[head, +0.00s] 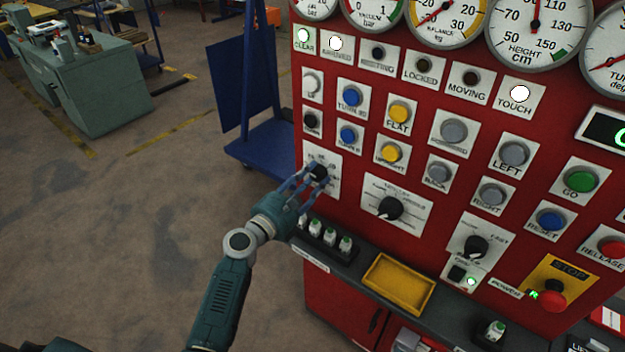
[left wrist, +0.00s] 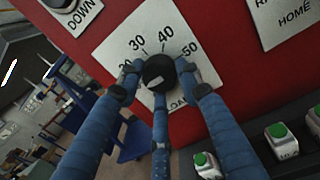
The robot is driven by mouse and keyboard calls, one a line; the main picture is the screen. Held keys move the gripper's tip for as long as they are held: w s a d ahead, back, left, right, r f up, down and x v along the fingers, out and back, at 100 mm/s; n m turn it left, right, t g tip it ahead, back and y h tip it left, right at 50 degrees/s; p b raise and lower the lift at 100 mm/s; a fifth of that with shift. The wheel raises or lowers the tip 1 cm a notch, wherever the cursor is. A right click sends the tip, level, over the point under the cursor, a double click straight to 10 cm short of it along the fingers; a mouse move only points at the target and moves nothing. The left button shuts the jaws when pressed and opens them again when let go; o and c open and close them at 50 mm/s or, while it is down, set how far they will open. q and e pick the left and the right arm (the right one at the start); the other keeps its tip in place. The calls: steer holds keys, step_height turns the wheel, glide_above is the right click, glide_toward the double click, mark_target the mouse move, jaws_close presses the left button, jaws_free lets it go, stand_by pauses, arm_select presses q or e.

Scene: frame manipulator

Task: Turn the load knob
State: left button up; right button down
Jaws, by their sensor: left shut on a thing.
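The load knob (head: 318,172) is a small black knob on a white plate at the lower left of the red control panel. In the left wrist view the knob (left wrist: 158,73) sits on its plate (left wrist: 130,42), with the numbers 20, 30, 40 and 50 around it and the partly covered word LOAD below. My left gripper (head: 312,180), teal with blue fingers, is at the plate. Its three fingers (left wrist: 159,84) are closed around the knob, touching its sides and underside. The knob's pointer mark cannot be made out. My right gripper is not in view.
Another black knob (head: 390,207) is to the right on the red panel (head: 440,95). Below are a ledge with several green-topped switches (head: 330,237) and a yellow tray (head: 399,284). A blue trolley (head: 262,150) stands left of the panel.

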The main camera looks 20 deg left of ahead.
arm_select(q)
steer(key=shift+s+f, duration=0.1)
steer(key=shift+f, duration=0.2)
